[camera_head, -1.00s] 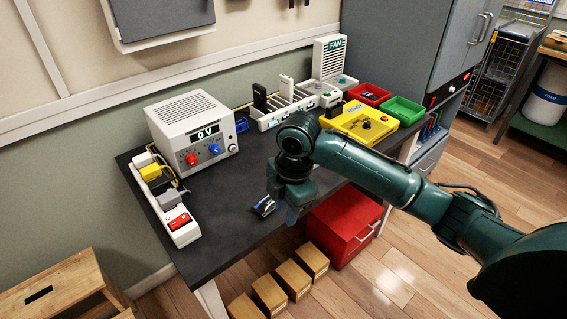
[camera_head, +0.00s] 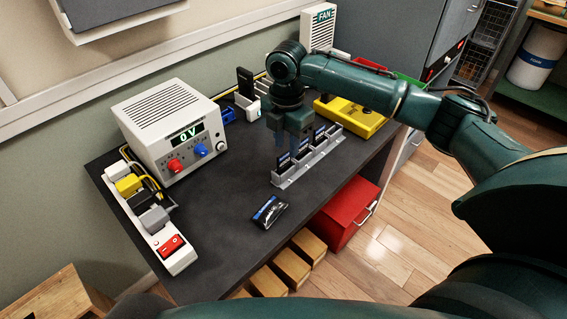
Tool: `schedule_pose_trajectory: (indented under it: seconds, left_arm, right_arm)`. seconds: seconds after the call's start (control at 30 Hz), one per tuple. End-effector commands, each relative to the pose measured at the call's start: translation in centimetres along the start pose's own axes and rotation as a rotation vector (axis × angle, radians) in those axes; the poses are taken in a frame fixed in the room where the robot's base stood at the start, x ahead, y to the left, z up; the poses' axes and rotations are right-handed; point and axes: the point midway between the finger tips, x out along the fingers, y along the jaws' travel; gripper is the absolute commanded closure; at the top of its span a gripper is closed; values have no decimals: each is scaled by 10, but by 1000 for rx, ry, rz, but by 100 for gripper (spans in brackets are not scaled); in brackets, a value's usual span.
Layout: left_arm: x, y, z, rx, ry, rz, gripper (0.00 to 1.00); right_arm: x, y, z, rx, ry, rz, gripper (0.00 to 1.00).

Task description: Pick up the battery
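A small black and blue battery-like pack (camera_head: 268,211) lies flat on the dark table near its front edge, with nothing touching it. My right gripper (camera_head: 284,150) points down behind it, over the left end of a grey slotted rack (camera_head: 308,160). Several dark upright slabs with blue and white labels (camera_head: 304,146) stand in the rack. One slab (camera_head: 284,163) is right below the gripper's fingers. Whether the fingers are open or touch that slab is unclear. My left gripper is not in view.
A power supply reading 0 V (camera_head: 171,127) and a power strip (camera_head: 152,219) stand at the left. A yellow tray (camera_head: 352,117) is behind the rack. A red drawer box (camera_head: 345,213) and wooden blocks (camera_head: 291,267) are below the table's front edge.

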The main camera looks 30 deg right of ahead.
Motion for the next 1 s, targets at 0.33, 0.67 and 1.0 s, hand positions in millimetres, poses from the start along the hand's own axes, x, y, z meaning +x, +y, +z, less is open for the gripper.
schedule_pose_trajectory:
  seconds: [0.33,0.67,1.0]
  left_arm:
    - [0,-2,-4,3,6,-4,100]
    - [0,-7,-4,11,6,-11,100]
    - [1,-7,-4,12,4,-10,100]
  right_arm:
    - [34,5,0,-1,1,-1,69]
    - [64,7,0,-1,0,2,69]
    - [64,7,0,-1,0,2,83]
